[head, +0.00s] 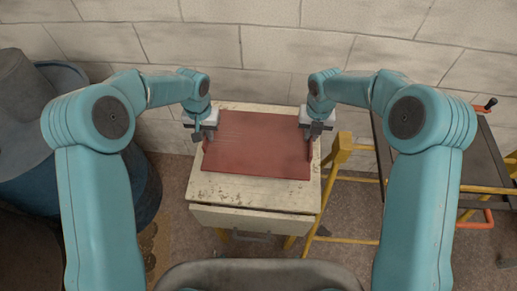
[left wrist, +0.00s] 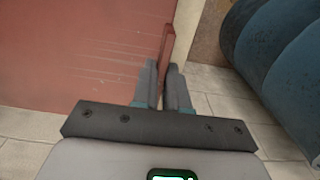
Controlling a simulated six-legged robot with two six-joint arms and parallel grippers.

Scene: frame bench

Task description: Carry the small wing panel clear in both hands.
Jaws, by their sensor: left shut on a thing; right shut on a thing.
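The small wing panel (head: 258,147) is a flat red sheet with light scratches. In the head view it lies level over the worn cream bench top; I cannot tell whether it touches the bench. My left gripper (head: 206,138) is shut on the panel's left edge, and my right gripper (head: 311,135) is at its right edge, also shut on it. In the left wrist view the panel (left wrist: 80,50) fills the upper left, and the fingers of my left gripper (left wrist: 164,85) close on a thin upright red strip at its edge.
The cream bench (head: 255,193) with a drawer front stands against a pale block wall (head: 270,45). Blue barrels (head: 140,190) stand at the left. A yellow-framed stand (head: 340,150) and a dark-topped cart (head: 482,150) are at the right. Floor shows in front.

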